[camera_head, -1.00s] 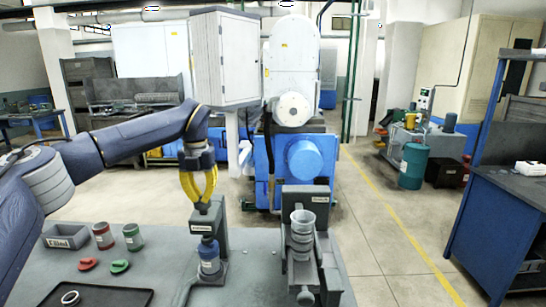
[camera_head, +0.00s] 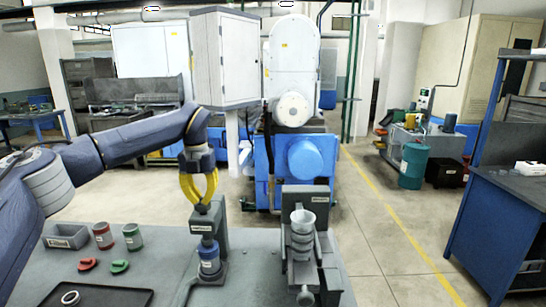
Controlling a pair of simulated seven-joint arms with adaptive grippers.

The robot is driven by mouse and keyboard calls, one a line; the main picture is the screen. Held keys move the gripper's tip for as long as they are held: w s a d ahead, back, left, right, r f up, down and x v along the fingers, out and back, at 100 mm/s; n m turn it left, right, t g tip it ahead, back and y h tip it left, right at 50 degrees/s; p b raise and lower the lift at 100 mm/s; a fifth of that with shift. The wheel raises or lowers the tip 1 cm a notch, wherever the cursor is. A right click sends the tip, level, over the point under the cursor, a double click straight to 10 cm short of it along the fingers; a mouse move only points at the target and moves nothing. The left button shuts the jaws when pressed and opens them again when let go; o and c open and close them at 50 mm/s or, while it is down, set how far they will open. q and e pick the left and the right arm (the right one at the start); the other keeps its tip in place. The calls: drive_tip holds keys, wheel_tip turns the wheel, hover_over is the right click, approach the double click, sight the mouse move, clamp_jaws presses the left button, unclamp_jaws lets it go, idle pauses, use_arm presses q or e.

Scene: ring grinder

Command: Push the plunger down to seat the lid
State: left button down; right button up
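A grey press (camera_head: 221,225) with a white label stands on the bench, and a blue jar (camera_head: 209,266) sits upright in its base. A grey-blue part sits on top of the jar; I cannot tell whether it is the lid or the plunger's lower end, or whether it is fully seated. My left gripper (camera_head: 205,205) has yellow fingers pointing down, with tips together over the top of the press. The plunger's top is hidden or too small to tell, so contact is unclear. My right gripper is not in view.
A grinder with a funnel (camera_head: 303,222) stands right of the press. On the left are a grey labelled bin (camera_head: 66,236), red jar (camera_head: 103,236), green jar (camera_head: 132,237), red lid (camera_head: 88,264), green lid (camera_head: 120,266) and a black tray (camera_head: 110,297) with a ring.

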use_arm(q)
drive_tip(key=shift+r, duration=4.4)
